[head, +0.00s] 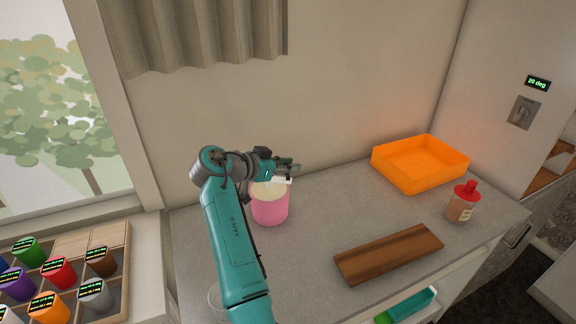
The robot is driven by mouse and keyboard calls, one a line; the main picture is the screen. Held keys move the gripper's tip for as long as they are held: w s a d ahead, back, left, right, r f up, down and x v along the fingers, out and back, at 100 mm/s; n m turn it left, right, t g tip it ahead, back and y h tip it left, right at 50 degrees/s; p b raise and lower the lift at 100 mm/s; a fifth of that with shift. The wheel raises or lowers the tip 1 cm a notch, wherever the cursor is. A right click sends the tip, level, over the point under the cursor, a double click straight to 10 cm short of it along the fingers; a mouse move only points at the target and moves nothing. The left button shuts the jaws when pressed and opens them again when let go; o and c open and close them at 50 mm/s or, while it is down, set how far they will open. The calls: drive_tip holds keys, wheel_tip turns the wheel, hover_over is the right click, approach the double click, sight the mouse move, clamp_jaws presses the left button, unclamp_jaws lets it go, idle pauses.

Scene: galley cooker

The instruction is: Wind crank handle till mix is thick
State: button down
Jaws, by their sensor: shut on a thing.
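A pink pot (270,208) stands on the grey counter near the wall, with a pale cream mix (265,190) inside. A white crank piece (282,181) lies across the top of the pot at its right side. My gripper (287,166) is just above the pot's back right rim, shut on the crank handle. The handle itself is mostly hidden by the fingers. How thick the mix is cannot be told from here.
An orange tray (420,178) sits at the back right. A bottle with a red cap (463,203) stands near the right edge. A wooden board (390,253) lies in front. A wooden rack (72,246) of coloured jars is at the left. Clear counter lies between pot and tray.

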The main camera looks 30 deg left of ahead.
drive_tip(key=c, duration=0.9)
unclamp_jaws()
drive_tip(key=shift+f, duration=0.1)
drive_tip(key=shift+c, duration=0.2)
drive_tip(key=shift+s, duration=0.1)
drive_tip(key=v, duration=1.2)
